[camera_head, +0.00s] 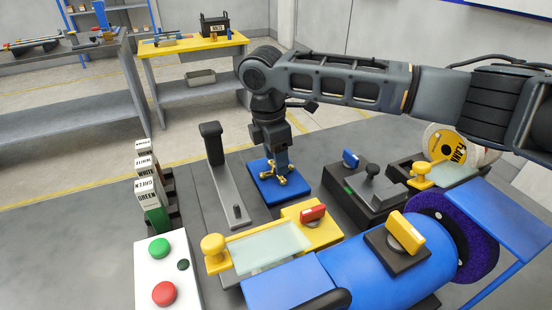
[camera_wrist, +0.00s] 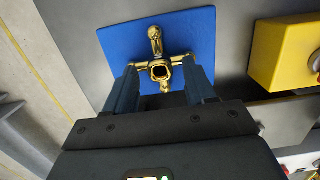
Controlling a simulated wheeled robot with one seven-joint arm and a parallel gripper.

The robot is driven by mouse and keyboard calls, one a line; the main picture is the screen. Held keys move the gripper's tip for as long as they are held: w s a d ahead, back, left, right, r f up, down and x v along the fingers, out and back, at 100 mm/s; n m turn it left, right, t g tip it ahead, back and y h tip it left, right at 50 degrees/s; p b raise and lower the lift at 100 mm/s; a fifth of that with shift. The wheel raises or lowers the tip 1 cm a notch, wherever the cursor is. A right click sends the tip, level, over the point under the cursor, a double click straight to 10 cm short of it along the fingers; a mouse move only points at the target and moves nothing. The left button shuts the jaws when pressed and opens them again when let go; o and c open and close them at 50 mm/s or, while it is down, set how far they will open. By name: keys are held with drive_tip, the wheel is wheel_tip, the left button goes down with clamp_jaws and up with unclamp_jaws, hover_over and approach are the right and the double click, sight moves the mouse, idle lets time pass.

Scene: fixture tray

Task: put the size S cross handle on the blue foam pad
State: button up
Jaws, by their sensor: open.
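The blue foam pad (camera_head: 262,186) lies flat on the grey table, and it also shows in the wrist view (camera_wrist: 190,25). A brass cross handle (camera_head: 277,176) rests on the pad; no size marking on it is readable. In the wrist view the handle (camera_wrist: 159,70) shows its arms and a square socket in the middle. My gripper (camera_head: 280,165) points down over the pad. In the wrist view its two fingers stand apart (camera_wrist: 160,90), one on either side of the handle's hub, with side arms near the fingertips. Contact cannot be told.
A yellow fixture with a red knob (camera_head: 313,212) is in front, and a dark block with a lever (camera_head: 370,190) is at right. A button box (camera_head: 165,270) stands front left.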

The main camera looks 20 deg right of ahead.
wheel_tip(320, 180, up, 11)
drive_tip(key=a+b, duration=0.1)
drive_tip(key=shift+a+r, duration=0.2)
idle(1.5)
